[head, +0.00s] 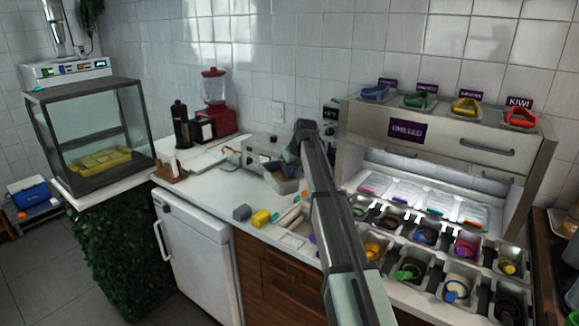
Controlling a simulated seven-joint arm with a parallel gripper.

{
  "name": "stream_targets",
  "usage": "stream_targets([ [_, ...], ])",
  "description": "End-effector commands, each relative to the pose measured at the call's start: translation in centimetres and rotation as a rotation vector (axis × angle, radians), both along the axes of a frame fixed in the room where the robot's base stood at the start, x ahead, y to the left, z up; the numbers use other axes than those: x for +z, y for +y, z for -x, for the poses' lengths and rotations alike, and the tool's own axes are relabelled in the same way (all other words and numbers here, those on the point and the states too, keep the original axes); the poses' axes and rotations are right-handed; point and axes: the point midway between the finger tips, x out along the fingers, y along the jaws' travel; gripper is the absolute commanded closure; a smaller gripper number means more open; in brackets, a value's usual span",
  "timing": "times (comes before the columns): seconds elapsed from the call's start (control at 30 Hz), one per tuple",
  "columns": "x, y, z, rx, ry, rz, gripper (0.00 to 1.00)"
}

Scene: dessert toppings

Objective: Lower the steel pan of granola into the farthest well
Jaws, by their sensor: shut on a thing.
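My gripper (293,163) is at the far end of my arm, over the middle of the white counter, pointing down. It is shut on the rim of a small steel pan (287,186), which is partly hidden by my arm. The pan's contents are too small to make out, so I cannot confirm granola. The topping unit (345,165) stands to the right, with rows of steel pans in its wells, several holding coloured scoops or toppings. The pan I hold is left of these wells and apart from them. My arm hides the unit's left edge, and I cannot tell which well is empty.
A steel box (262,152) stands close behind the held pan. A grey block (242,212) and a yellow block (261,218) lie near the counter's front edge. A red blender (213,100) and dark bottle (180,125) stand at the back. The unit's hood overhangs its back row.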

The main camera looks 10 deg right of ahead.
Motion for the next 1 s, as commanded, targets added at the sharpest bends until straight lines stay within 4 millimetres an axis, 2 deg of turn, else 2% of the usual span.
stream_targets([
  [1.0,-5.6,-0.6,4.3,1.495,0.001,0.0,1.0],
])
